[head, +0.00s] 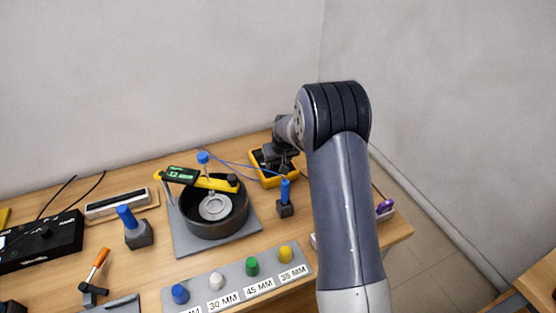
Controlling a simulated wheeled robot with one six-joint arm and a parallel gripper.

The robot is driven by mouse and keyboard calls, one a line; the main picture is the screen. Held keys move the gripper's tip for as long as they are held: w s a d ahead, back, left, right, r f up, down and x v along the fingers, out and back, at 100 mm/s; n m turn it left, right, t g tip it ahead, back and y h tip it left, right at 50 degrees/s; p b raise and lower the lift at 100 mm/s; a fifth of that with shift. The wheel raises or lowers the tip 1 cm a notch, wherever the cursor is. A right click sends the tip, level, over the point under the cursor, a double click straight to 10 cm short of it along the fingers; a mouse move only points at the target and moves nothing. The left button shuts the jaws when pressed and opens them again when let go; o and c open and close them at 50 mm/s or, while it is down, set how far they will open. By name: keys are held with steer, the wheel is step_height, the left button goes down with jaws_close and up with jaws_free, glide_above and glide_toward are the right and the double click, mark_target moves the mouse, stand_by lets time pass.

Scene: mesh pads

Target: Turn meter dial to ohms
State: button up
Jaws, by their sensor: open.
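The meter (280,182) is a yellow-cased box with a dark face near the back right of the table, with blue leads running from it to the left. My gripper (271,164) is over the meter, pointing down at its face. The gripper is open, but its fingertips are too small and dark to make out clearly. The dial and its markings are hidden behind the gripper and wrist, so I cannot tell where the dial points or whether the fingers touch it.
A round black pot (215,215) with a yellow gauge (207,181) across it stands left of the meter. A small post with a blue top (285,190) is in front of the meter. A grey button panel (235,276) lies along the front edge. My arm covers the table's right part.

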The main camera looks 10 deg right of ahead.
steer(key=c, duration=1)
steer(key=shift+m+b, duration=0.3)
steer(key=m+b, duration=0.1)
steer(key=m+h+b, duration=0.1)
steer(key=m+b, duration=0.1)
steer(key=shift+a+f+m+h, duration=0.15)
steer(key=shift+f+m+h, duration=0.05)
steer(key=shift+m+h, duration=0.1)
steer(key=m+h+b, duration=0.1)
steer(key=m+b, duration=0.2)
steer(key=shift+w+a+m, duration=0.1)
steer(key=shift+m, duration=0.2)
steer(key=m+g+h+b, duration=0.1)
steer(key=m+b, duration=0.1)
steer(key=shift+a+m, duration=0.1)
steer(key=shift+m, duration=0.2)
steer(key=shift+w+r+m+g+h+b, duration=0.15)
steer(key=shift+m+g+h+b, duration=0.35)
steer(key=shift+m, duration=1.2)
